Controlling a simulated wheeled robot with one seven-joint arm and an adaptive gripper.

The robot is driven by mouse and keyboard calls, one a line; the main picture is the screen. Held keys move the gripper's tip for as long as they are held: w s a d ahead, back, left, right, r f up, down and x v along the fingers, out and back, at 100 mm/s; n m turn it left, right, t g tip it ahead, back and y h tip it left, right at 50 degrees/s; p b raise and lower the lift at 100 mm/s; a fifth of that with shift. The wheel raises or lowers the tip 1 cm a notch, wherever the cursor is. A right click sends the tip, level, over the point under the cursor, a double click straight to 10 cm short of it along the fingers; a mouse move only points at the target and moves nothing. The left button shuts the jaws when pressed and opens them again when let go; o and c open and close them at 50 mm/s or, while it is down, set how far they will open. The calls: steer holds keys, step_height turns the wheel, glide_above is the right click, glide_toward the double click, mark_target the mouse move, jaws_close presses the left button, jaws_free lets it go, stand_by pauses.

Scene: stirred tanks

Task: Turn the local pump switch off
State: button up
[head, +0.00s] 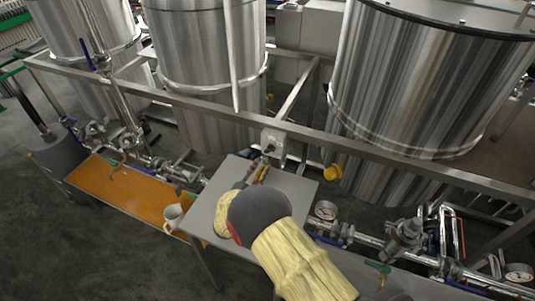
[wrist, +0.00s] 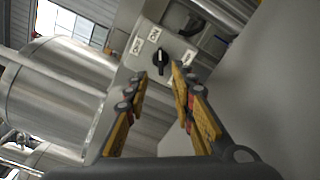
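The local pump switch is a light grey box (head: 275,139) mounted on the metal frame rail between the tanks. In the wrist view the box (wrist: 177,48) has a black rotary knob (wrist: 160,60) and small white labels with dark marks. The knob's long side runs roughly up and down in that view. My gripper (wrist: 160,80) is open, with its yellow and grey fingers on either side of the line to the knob. The knob shows beyond the fingertips; I cannot tell whether they touch it. In the head view my gripper (head: 260,172) is just below the box.
A grey table (head: 295,188) lies under my arm. Steel tanks (head: 400,95) stand behind the rail (head: 350,148).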

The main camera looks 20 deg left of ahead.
mark_target(269, 152)
steer(key=w, duration=0.7)
steer(key=shift+d+b, duration=0.35)
steer(key=shift+b, duration=0.05)
steer(key=shift+c, duration=0.7)
jaws_close()
steer(key=shift+s, duration=0.1)
